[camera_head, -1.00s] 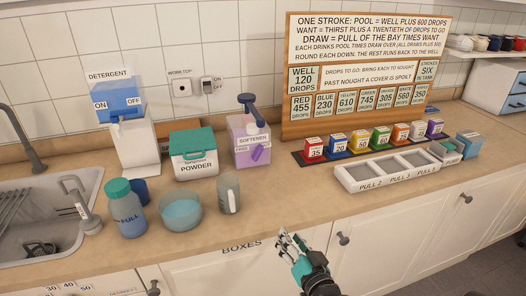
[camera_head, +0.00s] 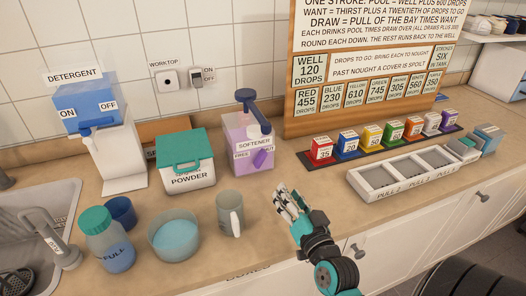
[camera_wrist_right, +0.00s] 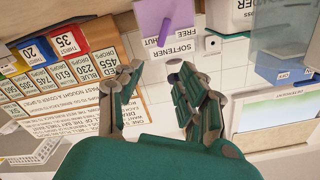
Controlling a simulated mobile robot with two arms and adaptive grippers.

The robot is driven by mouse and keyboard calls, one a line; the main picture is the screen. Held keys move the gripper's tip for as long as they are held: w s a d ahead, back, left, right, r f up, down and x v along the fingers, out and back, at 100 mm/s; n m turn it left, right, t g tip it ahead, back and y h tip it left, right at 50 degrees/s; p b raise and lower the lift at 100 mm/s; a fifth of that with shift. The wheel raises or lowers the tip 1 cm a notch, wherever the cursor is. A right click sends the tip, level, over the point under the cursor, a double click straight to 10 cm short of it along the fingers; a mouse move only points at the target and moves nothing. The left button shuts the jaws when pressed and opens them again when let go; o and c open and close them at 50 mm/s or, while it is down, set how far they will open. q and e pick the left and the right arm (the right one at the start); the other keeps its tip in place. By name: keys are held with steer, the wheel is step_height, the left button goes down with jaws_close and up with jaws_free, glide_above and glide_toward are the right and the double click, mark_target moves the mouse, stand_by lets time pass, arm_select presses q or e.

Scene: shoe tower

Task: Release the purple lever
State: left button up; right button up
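The purple lever (camera_head: 261,158) is on the front of the lilac softener dispenser (camera_head: 238,135), beside a label reading FREE. In the right wrist view, which is upside down, the purple lever (camera_wrist_right: 164,22) is at the top centre, beside the SOFTENER label. My right gripper (camera_head: 287,197) is over the worktop, in front of and to the right of the dispenser, apart from the lever. In the wrist view its fingers (camera_wrist_right: 158,92) are spread with nothing between them, so it is open. My left gripper is not in view.
The powder box (camera_head: 186,170) is left of the dispenser. Coloured blocks (camera_head: 347,144) and a white tray (camera_head: 415,178) are to the right.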

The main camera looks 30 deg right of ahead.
mark_target(266, 155)
steer(key=shift+w+d+r+p, duration=0.15)
steer(key=shift+w+r+p, duration=0.05)
steer(key=shift+w, duration=0.3)
steer(key=shift+w+d+r+p, duration=0.1)
steer(key=shift+w+r+p, duration=0.1)
steer(key=shift+w, duration=0.3)
steer(key=x, duration=0.4)
steer(key=shift+p, duration=0.3)
steer(key=x, duration=0.6)
steer(key=p+x, duration=0.1)
steer(key=x, duration=0.2)
steer(key=shift+d+f, duration=0.1)
steer(key=shift+f, duration=0.2)
steer(key=shift+w+d, duration=0.1)
steer(key=shift+w, duration=0.35)
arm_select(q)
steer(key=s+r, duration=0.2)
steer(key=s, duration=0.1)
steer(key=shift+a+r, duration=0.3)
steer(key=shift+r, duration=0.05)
arm_select(e)
jaws_close()
